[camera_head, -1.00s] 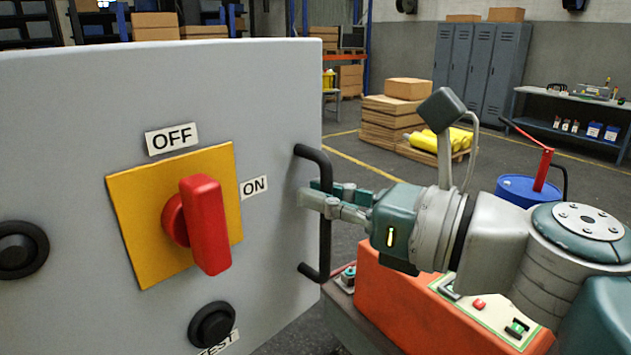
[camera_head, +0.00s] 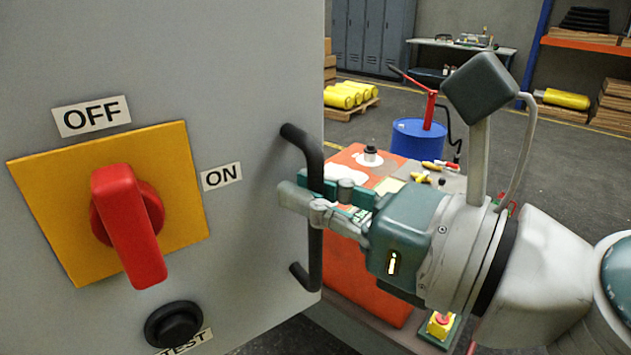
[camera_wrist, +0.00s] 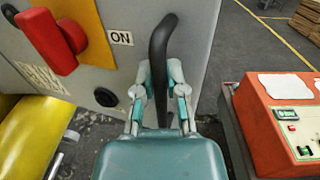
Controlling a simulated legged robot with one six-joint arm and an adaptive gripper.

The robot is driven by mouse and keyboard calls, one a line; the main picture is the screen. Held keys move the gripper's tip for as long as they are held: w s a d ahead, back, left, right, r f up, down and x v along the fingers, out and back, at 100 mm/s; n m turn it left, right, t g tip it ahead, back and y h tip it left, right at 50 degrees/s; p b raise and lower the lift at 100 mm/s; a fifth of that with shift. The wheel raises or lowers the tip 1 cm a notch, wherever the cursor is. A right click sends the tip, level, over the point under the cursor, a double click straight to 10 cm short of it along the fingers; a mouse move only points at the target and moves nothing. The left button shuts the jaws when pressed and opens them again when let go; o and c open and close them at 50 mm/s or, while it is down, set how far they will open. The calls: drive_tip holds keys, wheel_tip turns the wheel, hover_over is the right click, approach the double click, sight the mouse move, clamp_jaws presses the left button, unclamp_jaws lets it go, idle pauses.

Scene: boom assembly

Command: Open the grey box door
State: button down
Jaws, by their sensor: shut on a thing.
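The grey box door (camera_head: 235,90) fills the left of the head view. It carries a black upright bar handle (camera_head: 316,245) near its right edge. My gripper (camera_head: 312,200) is shut on the handle, with its fingers around the middle of the bar. In the wrist view the handle (camera_wrist: 160,45) runs up between the two fingers of my gripper (camera_wrist: 162,95). A red rotary switch (camera_head: 127,225) on a yellow plate, with OFF and ON labels, sits left of the handle. Whether the door stands apart from the box frame cannot be told.
An orange machine (camera_head: 365,270) with a control panel stands behind and below my gripper, close on the right in the wrist view (camera_wrist: 275,130). A blue drum (camera_head: 418,140) stands behind it. Open floor lies at the right.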

sight(260, 42)
drive_tip(key=shift+s, duration=0.15)
drive_tip(key=c, duration=0.7)
unclamp_jaws()
drive_tip(key=shift+r, duration=0.1)
wheel_tip(260, 42, up, 10)
drive_tip(key=shift+f, duration=0.1)
drive_tip(key=shift+s+a, duration=0.1)
